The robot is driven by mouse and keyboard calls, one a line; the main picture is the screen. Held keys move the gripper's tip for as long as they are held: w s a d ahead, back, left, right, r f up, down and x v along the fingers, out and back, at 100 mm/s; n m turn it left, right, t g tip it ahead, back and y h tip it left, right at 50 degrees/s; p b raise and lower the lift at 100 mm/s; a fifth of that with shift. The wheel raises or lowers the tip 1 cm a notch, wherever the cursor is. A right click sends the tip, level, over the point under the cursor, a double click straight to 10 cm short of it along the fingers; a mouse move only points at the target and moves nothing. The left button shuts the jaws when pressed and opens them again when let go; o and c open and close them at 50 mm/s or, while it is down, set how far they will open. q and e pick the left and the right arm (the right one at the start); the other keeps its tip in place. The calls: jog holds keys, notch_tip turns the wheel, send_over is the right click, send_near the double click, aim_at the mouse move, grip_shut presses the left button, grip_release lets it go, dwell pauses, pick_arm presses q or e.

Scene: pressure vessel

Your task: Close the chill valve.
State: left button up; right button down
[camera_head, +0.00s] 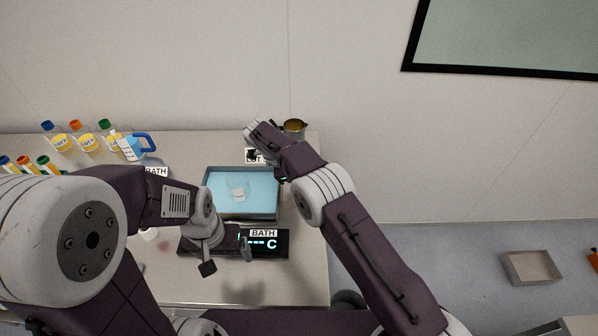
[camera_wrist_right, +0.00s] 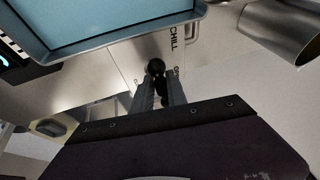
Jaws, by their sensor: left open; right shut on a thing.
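The chill valve shows in the right wrist view as a black round knob (camera_wrist_right: 156,67) beside a plate lettered CHILL (camera_wrist_right: 174,38). My right gripper (camera_wrist_right: 160,88) is shut on this knob, with its fingers on either side. The valve's body below the knob is hidden by the fingers. In the head view my right arm covers the valve, just right of the blue bath tray (camera_head: 211,171). My left gripper (camera_head: 228,258) is open and empty, above the front of the bath's display unit.
A metal cup (camera_head: 295,127) stands behind my right arm; it is close at upper right in the wrist view (camera_wrist_right: 290,30). Bottles (camera_head: 85,141), a blue-handled jug (camera_head: 131,148) and capped tubes stand at the left. The table front right is clear.

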jog(key=shift+w+a+r+m+p, duration=0.1)
jog(key=shift+m+p, duration=0.3)
jog(key=shift+p, duration=0.1)
jog(key=c, duration=1.3)
grip_release()
jog(key=shift+c, duration=0.2)
jog(key=shift+a, duration=0.1)
